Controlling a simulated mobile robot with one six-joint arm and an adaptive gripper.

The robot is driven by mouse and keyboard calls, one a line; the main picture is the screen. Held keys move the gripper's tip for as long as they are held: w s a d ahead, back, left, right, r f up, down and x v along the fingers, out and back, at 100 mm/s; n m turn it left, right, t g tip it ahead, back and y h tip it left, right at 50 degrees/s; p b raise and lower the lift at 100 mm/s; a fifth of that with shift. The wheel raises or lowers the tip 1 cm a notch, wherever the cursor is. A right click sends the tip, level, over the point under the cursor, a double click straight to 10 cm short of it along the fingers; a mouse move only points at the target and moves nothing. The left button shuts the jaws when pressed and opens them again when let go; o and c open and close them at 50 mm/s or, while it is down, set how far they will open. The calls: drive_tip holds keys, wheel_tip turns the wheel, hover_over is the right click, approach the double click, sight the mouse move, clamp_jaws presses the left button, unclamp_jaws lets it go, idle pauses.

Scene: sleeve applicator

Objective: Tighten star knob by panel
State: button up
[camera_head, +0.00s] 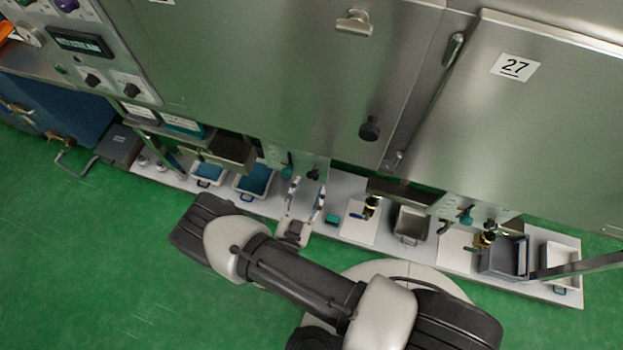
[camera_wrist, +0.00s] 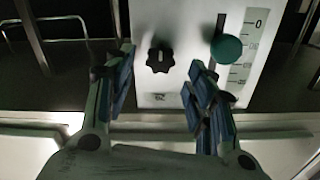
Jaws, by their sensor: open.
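A black star knob (camera_wrist: 160,57) with a light mark on its face sits on a pale panel (camera_wrist: 180,22) in the wrist view. My gripper (camera_wrist: 161,65) is open, with one blue-padded finger on each side of the knob in the picture. I cannot tell how far the fingertips are from the panel. In the head view my gripper (camera_head: 304,192) is low in front of the small panel (camera_head: 305,160). The small dark knob (camera_head: 313,174) there lies just beyond the fingertips.
A round green knob (camera_wrist: 227,48) stands by a slot and printed scale, close to the right finger. A pale shelf (camera_head: 352,232) runs below, holding blue-lined trays (camera_head: 252,183), a grey bin (camera_head: 410,224) and valves.

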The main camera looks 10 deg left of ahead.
sight(313, 177)
drive_tip(key=shift+w+d, duration=0.2)
drive_tip(key=shift+w, duration=1.9)
drive_tip(key=c, duration=1.1)
drive_tip(key=shift+o, duration=0.2)
